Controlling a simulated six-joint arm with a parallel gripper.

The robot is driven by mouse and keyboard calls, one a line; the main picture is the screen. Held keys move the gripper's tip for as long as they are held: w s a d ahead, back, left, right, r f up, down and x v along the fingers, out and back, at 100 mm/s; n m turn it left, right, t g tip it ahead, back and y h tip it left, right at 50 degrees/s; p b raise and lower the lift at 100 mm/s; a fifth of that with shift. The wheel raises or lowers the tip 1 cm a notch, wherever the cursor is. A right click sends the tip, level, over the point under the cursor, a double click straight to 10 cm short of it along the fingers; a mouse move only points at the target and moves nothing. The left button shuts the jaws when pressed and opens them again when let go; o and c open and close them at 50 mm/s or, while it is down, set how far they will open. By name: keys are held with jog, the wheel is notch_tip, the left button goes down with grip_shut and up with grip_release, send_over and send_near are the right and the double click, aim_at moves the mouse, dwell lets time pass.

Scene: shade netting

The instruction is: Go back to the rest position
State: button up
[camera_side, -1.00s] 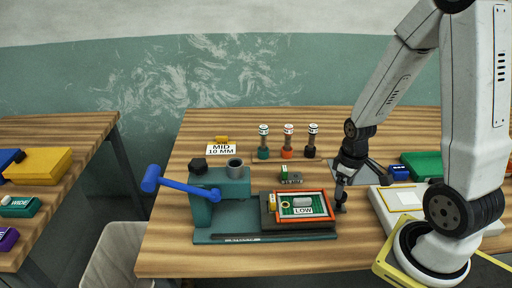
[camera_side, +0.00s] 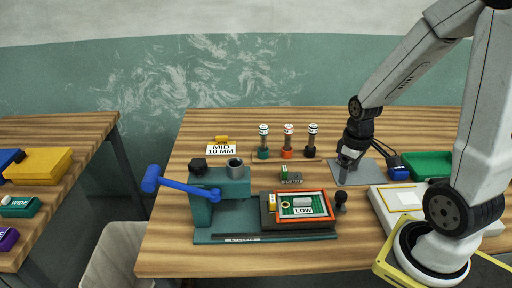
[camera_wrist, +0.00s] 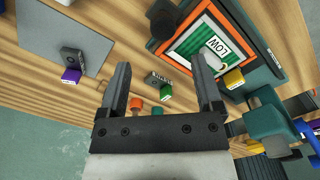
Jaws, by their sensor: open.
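My gripper (camera_side: 348,172) hangs above the grey plate (camera_side: 372,172) on the right half of the bench. In the wrist view my gripper (camera_wrist: 160,68) has its fingers wide apart with nothing held between them. The knob also shows in the wrist view (camera_wrist: 161,16).
The teal press (camera_side: 207,210) with its blue lever (camera_side: 165,184) stands left of the panel. Several capped posts (camera_side: 288,143) and a small green-and-grey block (camera_side: 290,177) stand behind. A green tray (camera_side: 428,163) and white box (camera_side: 390,210) are at right.

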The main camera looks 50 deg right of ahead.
jog(key=shift+w+a, duration=0.1)
jog(key=w+a+r+t, duration=0.1)
jog(key=w+a, duration=0.3)
jog(key=a, duration=0.8)
jog(key=shift+w+t, duration=0.3)
jog(key=shift+t, duration=0.5)
jog(key=shift+a+r, duration=0.1)
